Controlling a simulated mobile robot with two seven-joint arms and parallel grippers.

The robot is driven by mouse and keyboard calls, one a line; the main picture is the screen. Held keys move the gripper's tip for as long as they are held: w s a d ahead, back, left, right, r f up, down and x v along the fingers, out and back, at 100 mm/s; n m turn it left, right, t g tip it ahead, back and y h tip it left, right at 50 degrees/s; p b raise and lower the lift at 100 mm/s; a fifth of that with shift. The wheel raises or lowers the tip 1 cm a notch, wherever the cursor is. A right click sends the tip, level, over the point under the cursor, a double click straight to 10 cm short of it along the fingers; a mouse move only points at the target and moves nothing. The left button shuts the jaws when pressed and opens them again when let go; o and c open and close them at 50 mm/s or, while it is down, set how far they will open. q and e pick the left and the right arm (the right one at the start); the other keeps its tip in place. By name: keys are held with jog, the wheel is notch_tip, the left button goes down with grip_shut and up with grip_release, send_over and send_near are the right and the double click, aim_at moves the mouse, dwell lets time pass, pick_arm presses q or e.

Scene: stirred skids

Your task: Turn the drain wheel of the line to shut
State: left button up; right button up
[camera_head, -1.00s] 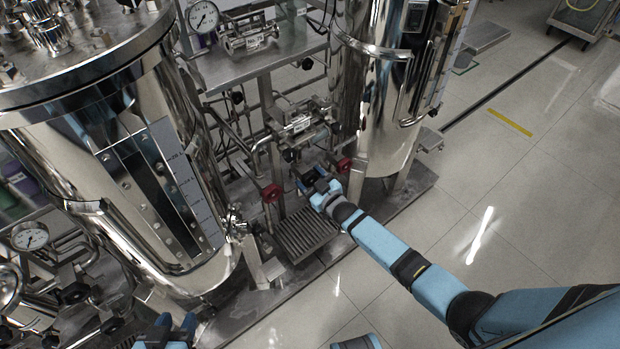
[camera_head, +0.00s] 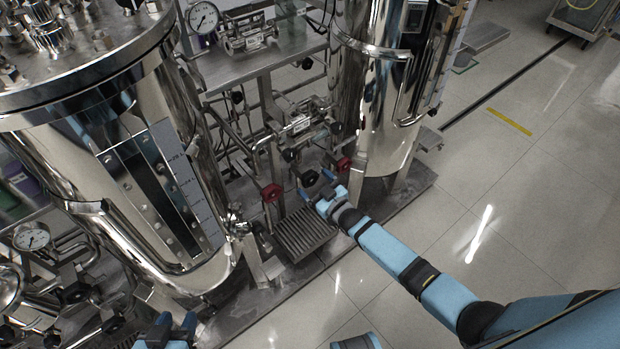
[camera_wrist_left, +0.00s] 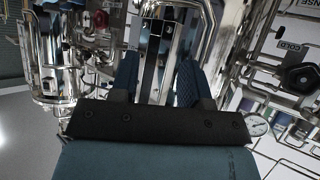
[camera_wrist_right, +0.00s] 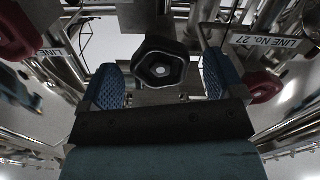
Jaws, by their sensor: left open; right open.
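A black, rounded hand wheel (camera_wrist_right: 160,68) with a pale hub faces the right wrist camera. It sits between the blue fingers of my right gripper (camera_wrist_right: 163,84), which is open with gaps on both sides. In the head view the black wheel (camera_head: 309,177) is just beyond my right gripper (camera_head: 316,184), between two red wheels. The red wheels stand at left (camera_head: 271,192) and right (camera_head: 343,164). Whether the fingers reach around the black wheel's rim is unclear. My left gripper (camera_head: 168,334) is at the bottom left, open and empty in its wrist view (camera_wrist_left: 158,80).
Steel tanks stand left (camera_head: 75,150) and right (camera_head: 385,110) of the piping. A ribbed grating (camera_head: 303,235) lies below the wheels. The floor at right (camera_head: 530,190) is clear.

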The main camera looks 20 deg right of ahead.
pick_arm(q)
jog(key=shift+s+a+r+p, duration=0.1)
jog(key=shift+p, duration=0.6)
pick_arm(e)
jog(key=v, duration=1.1)
jog(key=shift+s, duration=0.1)
